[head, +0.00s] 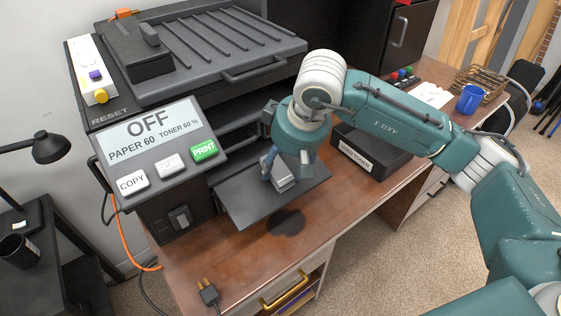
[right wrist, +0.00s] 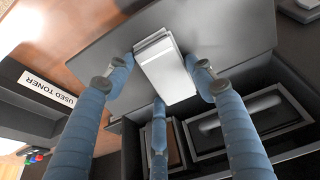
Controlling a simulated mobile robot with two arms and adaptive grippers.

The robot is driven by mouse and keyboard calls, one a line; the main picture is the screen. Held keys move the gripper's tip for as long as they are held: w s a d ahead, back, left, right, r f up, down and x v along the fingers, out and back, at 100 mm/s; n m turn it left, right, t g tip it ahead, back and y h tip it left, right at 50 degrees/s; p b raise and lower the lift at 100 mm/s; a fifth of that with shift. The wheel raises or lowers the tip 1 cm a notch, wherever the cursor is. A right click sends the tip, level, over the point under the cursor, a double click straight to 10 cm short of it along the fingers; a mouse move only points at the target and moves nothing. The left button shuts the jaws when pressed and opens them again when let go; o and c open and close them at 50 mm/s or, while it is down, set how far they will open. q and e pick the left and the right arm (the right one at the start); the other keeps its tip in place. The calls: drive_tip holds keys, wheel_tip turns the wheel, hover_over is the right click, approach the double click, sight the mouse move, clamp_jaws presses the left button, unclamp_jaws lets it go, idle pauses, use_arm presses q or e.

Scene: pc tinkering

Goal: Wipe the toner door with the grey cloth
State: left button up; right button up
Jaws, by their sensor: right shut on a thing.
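The toner door (head: 240,203) is a flat dark grey flap, folded down open at the front of the printer. It also shows in the right wrist view (right wrist: 225,28). The grey cloth (head: 283,183) is a folded light grey pad over the door, and it shows between my fingers in the right wrist view (right wrist: 165,70). My right gripper (head: 285,172) points down over the door and is shut on the cloth. The cloth appears to be at the door's surface; firm contact cannot be told. My left gripper is out of view.
The printer's control panel (head: 150,146) reads OFF. A black used toner box (head: 369,152) stands right of the door. A dark patch (head: 287,222) shows on the desk (head: 235,262) below the door. An unplugged power plug (head: 208,294) lies at the desk's front.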

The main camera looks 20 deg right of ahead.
drive_tip(key=shift+s+d+f, duration=0.2)
drive_tip(key=shift+s, duration=0.25)
drive_tip(key=shift+r, duration=0.2)
drive_tip(key=shift+v, duration=0.8)
